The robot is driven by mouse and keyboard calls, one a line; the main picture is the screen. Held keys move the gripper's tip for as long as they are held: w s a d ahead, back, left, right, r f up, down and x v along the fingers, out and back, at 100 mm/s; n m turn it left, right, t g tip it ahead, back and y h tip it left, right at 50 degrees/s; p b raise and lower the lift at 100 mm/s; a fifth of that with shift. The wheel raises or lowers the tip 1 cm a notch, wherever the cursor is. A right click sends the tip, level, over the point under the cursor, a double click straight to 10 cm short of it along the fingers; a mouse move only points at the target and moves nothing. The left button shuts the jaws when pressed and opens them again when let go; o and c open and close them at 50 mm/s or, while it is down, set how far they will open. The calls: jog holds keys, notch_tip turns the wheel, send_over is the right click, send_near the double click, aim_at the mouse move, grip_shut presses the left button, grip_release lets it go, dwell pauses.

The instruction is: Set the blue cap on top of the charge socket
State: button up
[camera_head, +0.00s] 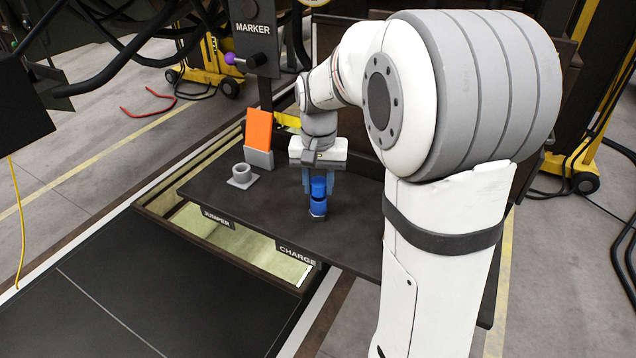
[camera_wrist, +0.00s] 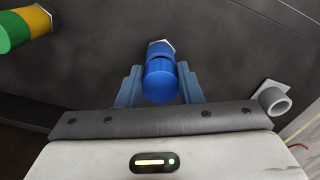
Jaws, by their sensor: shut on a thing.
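My gripper (camera_head: 318,189) points down over the dark bench, its two blue-grey fingers shut on the blue cap (camera_head: 318,183). In the wrist view the cap (camera_wrist: 160,84) shows as a round blue end between the fingers (camera_wrist: 159,70). The charge socket (camera_head: 317,208), blue with a metal hex base, stands on the bench directly below the cap. It also shows just beyond the cap in the wrist view (camera_wrist: 160,48). The two look roughly in line. I cannot tell whether the cap touches the socket.
A grey ring holder (camera_head: 241,176) and an orange plate (camera_head: 259,131) in a grey stand are left of my gripper. The bench front carries JUMPER (camera_head: 216,218) and CHARGE (camera_head: 298,254) labels. A green-and-yellow part (camera_wrist: 27,26) is at the wrist view's upper left.

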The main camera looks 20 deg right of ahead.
aim_at(319, 183)
jog(key=shift+f, duration=0.3)
jog(key=shift+f+b, duration=0.45)
jog(key=shift+f, duration=0.1)
jog(key=o, duration=0.9)
jog(key=shift+r, duration=0.1)
notch_tip(319, 183, up, 12)
jog(key=s+f+n+t, duration=0.1)
jog(key=s+f, duration=0.2)
jog(key=s, duration=0.3)
jog(key=s+a+f+n+t, duration=0.1)
jog(key=s+f+n, duration=0.1)
jog(key=s, duration=0.5)
jog(key=s+f+n+t, duration=0.1)
jog(key=s+f, duration=0.2)
jog(key=s, duration=0.3)
jog(key=shift+s+a+f, duration=0.4)
